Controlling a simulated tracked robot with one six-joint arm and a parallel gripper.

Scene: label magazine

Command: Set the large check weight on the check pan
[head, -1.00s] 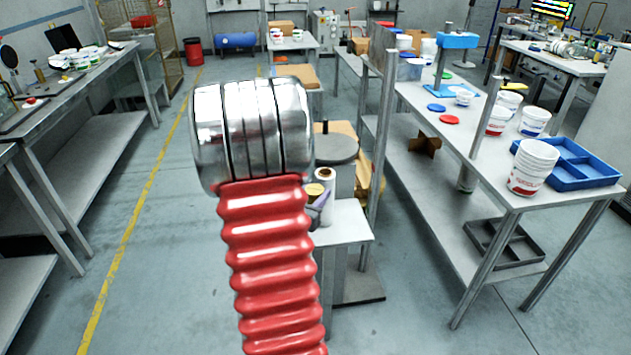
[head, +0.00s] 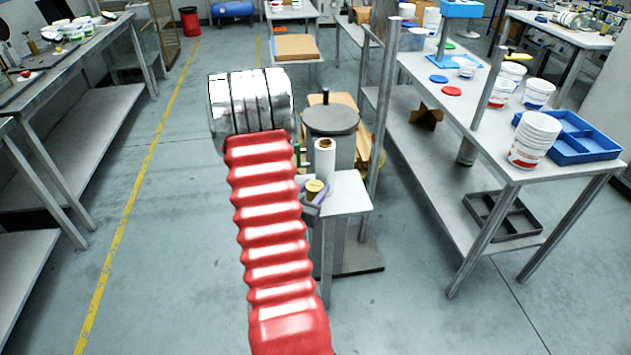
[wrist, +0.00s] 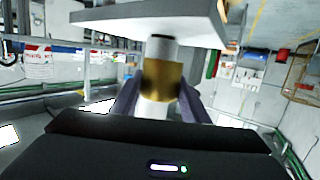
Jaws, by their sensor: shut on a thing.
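The large check weight (head: 315,188) is a brass-coloured cylinder with a pale yellow top. It also shows in the wrist view (wrist: 163,80). My gripper (head: 318,198) is shut around it with grey-purple fingers, which stand on both sides of it in the wrist view (wrist: 157,100). The weight is in front of a white roll, by the small white table (head: 345,192); whether it touches anything is hidden. A round grey disc (head: 331,119) with a dark knob stands behind on a thick column. I cannot tell whether it is the check pan.
The white roll (head: 325,160) stands upright close behind the weight. A post (head: 385,120) rises just right of the small table. A long bench (head: 500,150) with white tubs (head: 535,140) and a blue tray (head: 590,150) is at right. The floor at left is clear.

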